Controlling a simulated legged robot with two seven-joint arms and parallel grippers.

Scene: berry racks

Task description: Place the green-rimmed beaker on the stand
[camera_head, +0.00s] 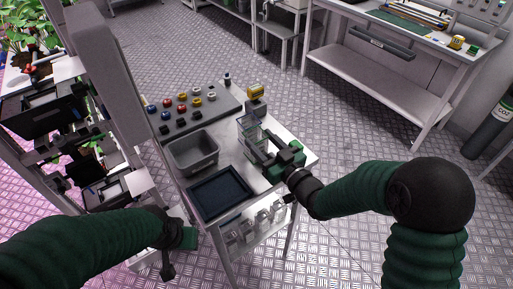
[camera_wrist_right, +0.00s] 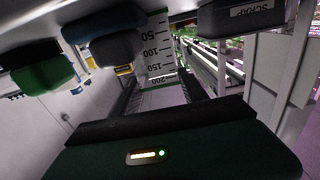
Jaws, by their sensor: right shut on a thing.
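A clear beaker (camera_wrist_right: 158,48) with dark volume marks stands between the two fingers of my right gripper (camera_wrist_right: 160,92) in the right wrist view. A faint green edge shows near its 200 mark. In the head view my right gripper (camera_head: 258,152) is over the right part of the white cart, shut on this beaker, and the beaker (camera_head: 247,124) shows only as a pale, clear shape there. I cannot tell whether it touches the cart top. My left gripper (camera_head: 172,245) is low at the left, beside the cart and empty as far as I see; its fingers are unclear. I cannot identify the stand for certain.
A grey bin (camera_head: 194,166) and a dark tray (camera_head: 220,205) stand on the cart, left of my right gripper. A panel with several coloured knobs (camera_head: 182,97) lies behind them. A yellow-topped device (camera_head: 256,91) stands at the back. Several clear vessels (camera_head: 262,218) sit on the lower shelf.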

